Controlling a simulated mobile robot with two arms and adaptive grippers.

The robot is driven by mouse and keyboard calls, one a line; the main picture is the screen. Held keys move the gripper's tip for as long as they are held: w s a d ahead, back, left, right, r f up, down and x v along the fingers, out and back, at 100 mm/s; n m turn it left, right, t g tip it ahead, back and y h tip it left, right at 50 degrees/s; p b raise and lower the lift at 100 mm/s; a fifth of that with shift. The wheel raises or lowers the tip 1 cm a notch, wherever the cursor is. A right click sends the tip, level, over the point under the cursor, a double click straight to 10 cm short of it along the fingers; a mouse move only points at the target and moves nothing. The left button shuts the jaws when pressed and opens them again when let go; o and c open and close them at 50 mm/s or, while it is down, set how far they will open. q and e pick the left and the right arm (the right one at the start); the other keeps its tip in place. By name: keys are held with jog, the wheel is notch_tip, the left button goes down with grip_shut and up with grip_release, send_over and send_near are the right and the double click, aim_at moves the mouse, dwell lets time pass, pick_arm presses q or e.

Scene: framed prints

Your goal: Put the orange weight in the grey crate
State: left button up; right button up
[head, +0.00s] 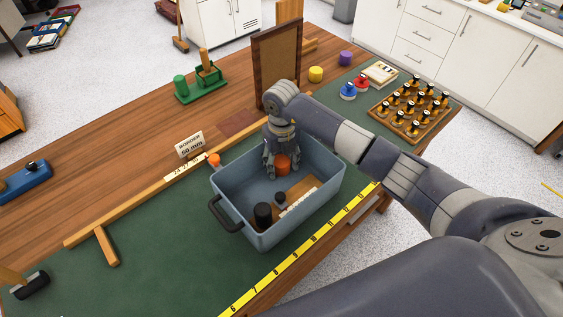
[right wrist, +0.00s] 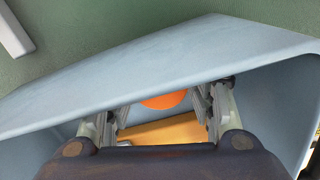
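The grey crate (head: 234,219) stands on the green mat, with a dark handle at its near left end. The orange weight (head: 283,164) is inside it, near the far end. It also shows partly in the right wrist view (right wrist: 165,100), behind the crate wall's edge. My right gripper (head: 282,172) reaches down into the crate at the weight. Its fingers look spread, with gaps between them and the weight in the right wrist view. Whether the weight rests on the crate floor is not clear. My left gripper is out of view.
The crate also holds dark cylinders (head: 263,214) and a wooden block (head: 312,190). A wooden rail (head: 130,212) runs along the left, with a small orange knob (head: 214,160) beside the crate. An upright framed board (head: 277,62) stands behind. The mat's near left is mostly clear.

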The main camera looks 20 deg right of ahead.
aim_at(281, 161)
jog(key=shift+r, duration=0.1)
jog(key=shift+r, duration=0.15)
notch_tip(281, 161, up, 12)
jog(key=b, duration=0.3)
dwell(0.3)
